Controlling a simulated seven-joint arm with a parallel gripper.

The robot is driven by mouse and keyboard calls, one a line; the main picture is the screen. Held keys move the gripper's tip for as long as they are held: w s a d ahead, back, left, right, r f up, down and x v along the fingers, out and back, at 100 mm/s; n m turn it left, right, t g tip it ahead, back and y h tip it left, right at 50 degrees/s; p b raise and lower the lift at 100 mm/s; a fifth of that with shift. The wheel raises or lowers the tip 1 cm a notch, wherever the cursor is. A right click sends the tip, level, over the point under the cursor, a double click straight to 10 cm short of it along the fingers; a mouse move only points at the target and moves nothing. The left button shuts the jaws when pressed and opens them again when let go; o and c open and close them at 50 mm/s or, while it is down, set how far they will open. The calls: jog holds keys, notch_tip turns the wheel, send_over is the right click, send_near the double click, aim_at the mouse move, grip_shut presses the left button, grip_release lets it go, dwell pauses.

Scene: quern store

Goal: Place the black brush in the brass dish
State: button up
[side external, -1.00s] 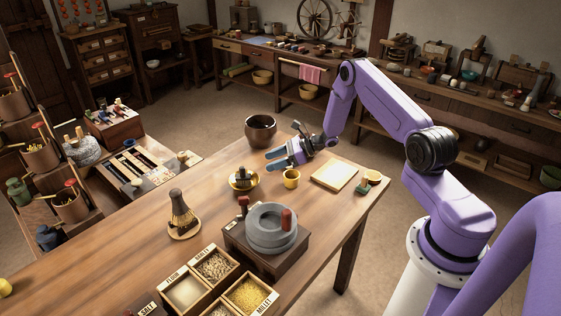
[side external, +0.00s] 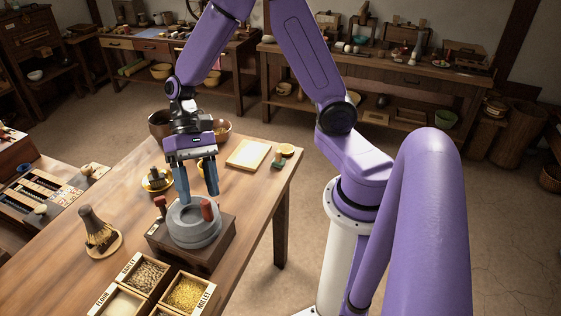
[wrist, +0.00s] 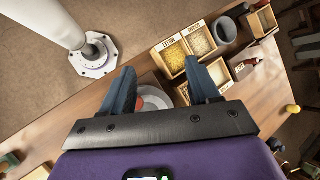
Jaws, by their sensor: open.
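A brush (side external: 96,230) with a dark handle and tan bristles stands bristles-down on a round wooden base at the left of the table in the side view. The brass dish (side external: 155,182) is behind the quern, left of my gripper; its inside is hard to make out. My gripper (side external: 198,194) points down, open, over the round grey stone of the quern (side external: 190,226), with nothing seen between its fingers. In the wrist view my gripper's open fingers (wrist: 160,68) frame part of the stone. I cannot pick out the brush or dish there.
The quern's red handle (side external: 207,209) rises close to the fingers. Grain boxes (side external: 150,274) stand in front. The table between brush and grain boxes is partly free.

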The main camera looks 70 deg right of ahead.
jog(key=s+d+r+n+t+h, duration=0.2)
jog(key=s+d+n, duration=0.1)
jog(key=s+n, duration=0.4)
jog(key=s+d+r+n+t+h, duration=0.2)
jog(key=s+d+r+n+h, duration=0.1)
jog(key=s+n, duration=0.5)
jog(key=shift+d+n+t+h, duration=0.3)
jog(key=shift+d+n+t, duration=0.1)
jog(key=shift+d+n, duration=0.1)
